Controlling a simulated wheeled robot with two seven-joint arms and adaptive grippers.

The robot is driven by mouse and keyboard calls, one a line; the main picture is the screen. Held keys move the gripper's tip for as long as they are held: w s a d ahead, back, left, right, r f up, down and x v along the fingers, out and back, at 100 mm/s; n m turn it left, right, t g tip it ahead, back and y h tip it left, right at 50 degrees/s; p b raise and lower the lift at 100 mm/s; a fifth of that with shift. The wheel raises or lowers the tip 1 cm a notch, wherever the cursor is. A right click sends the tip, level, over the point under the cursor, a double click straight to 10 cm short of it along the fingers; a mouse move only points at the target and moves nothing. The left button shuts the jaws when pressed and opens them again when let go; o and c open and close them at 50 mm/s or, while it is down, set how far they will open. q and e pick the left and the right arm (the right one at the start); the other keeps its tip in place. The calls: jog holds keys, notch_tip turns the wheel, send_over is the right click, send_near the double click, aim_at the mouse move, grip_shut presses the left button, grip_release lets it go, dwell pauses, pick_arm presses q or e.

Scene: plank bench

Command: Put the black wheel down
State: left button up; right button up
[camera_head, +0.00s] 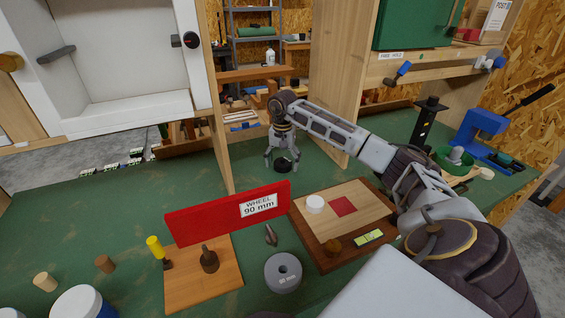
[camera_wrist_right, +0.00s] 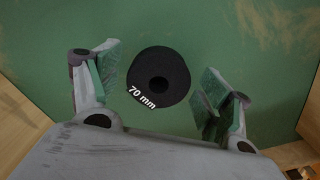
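The black wheel (camera_wrist_right: 159,78), marked 70 mm, lies flat on the green bench top in the right wrist view. In the head view it shows as a small dark disc (camera_head: 283,166) beneath my right gripper (camera_head: 282,157), toward the back of the bench. My right gripper's two green-padded fingers (camera_wrist_right: 160,88) stand either side of the wheel, apart from it, with green bench visible in both gaps. My right gripper is open and holds nothing. My left gripper is not in view.
A grey 90 mm wheel (camera_head: 283,272) lies in front, near a wooden base (camera_head: 220,283) with a post and a red sign (camera_head: 190,222) reading WHEEL 90 mm. A wooden board (camera_head: 375,205) lies right of it. Upright wooden panels (camera_head: 335,75) flank the gripper.

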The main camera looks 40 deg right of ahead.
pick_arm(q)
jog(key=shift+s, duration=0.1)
pick_arm(e)
jog(key=shift+r, duration=0.15)
jog(key=shift+r, duration=0.85)
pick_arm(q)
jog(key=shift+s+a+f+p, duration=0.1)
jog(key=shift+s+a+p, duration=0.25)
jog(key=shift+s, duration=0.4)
pick_arm(e)
notch_tip(320, 180, up, 10)
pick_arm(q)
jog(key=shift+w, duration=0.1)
pick_arm(e)
jog(key=shift+r, duration=0.1)
